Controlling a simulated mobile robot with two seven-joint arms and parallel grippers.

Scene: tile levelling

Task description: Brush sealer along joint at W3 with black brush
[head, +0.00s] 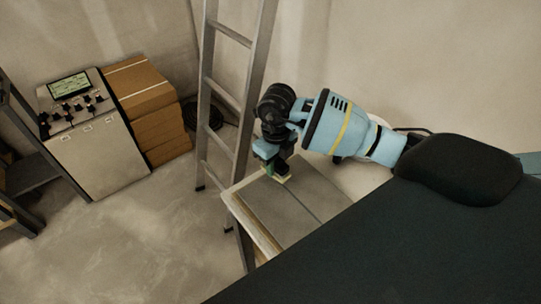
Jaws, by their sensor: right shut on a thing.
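A pale grey tiled panel (265,213) with a light wooden edge lies on a stand at the centre. A thin dark joint line (301,205) runs across it. The fingers hide most of the brush, and a pale tip shows low at the panel. I cannot tell whether the tip touches the surface. No W3 mark is readable. My left gripper is out of view.
A metal ladder (205,85) stands just behind and left of the panel. A control cabinet (95,155) with a green screen and stacked brown boxes (150,105) stand at the left. My own dark body covers the lower right.

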